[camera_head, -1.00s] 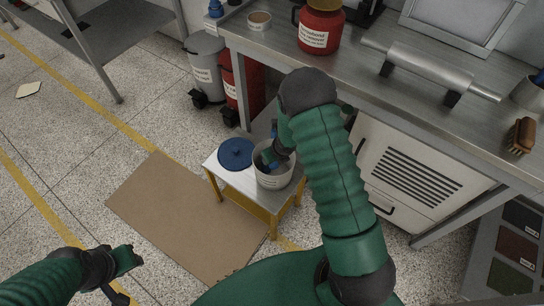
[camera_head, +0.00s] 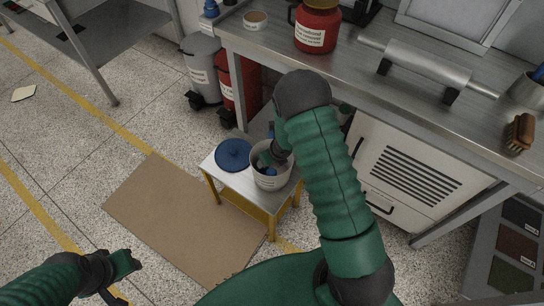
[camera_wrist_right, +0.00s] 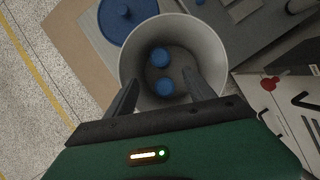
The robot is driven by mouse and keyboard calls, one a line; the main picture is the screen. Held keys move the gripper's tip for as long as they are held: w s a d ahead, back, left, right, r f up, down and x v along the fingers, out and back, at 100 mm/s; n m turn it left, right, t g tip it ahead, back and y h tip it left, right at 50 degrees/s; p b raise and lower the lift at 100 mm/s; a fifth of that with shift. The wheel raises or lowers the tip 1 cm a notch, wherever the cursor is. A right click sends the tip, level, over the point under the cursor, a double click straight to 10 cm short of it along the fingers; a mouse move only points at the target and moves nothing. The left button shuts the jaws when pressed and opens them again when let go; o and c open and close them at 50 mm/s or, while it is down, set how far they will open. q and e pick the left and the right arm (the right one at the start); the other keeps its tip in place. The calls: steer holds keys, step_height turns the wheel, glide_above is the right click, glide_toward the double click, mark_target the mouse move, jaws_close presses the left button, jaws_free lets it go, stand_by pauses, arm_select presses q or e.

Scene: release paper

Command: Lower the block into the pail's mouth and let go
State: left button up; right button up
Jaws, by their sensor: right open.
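The light grey pail (camera_head: 272,183) stands on a small yellow-legged table with its mouth up. It also shows in the right wrist view (camera_wrist_right: 215,45). Two blue round pieces lie down inside it, an upper one (camera_wrist_right: 159,57) and a lower one (camera_wrist_right: 164,87). I cannot tell whether they belong to one block. My right gripper (camera_wrist_right: 163,80) points down into the pail's mouth, its fingers spread apart with nothing held between them; it also shows in the head view (camera_head: 268,160). My left gripper (camera_head: 128,263) is at the lower left, away from the pail; its jaws are unclear.
A blue lid (camera_head: 233,154) lies on the small table (camera_head: 240,186) left of the pail. The steel bench (camera_head: 400,92) with a red jar (camera_head: 316,30) and a roller (camera_head: 424,66) is behind. Brown cardboard (camera_head: 165,220) lies on the floor.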

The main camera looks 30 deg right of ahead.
steer(key=p+v, duration=0.5)
steer(key=v, duration=1.1)
steer(key=shift+s+r+p, duration=0.15)
steer(key=shift+r+p, duration=0.05)
steer(key=shift+p, duration=0.2)
steer(key=s+a+r+m+h+p, duration=0.1)
steer(key=a+r+m+p, duration=0.15)
steer(key=r+m, duration=0.5)
steer(key=s+a+r+m+p, duration=0.1)
steer(key=s+r+m+p, duration=0.3)
steer(key=m, duration=0.7)
steer(key=s+a+r+m+g+y+p, duration=0.1)
steer(key=s+a+r+m, duration=0.4)
steer(key=m, duration=1.2)
steer(key=a+r+p, duration=0.1)
steer(key=a+r, duration=0.1)
steer(key=a, duration=0.1)
steer(key=shift+s+g, duration=0.4)
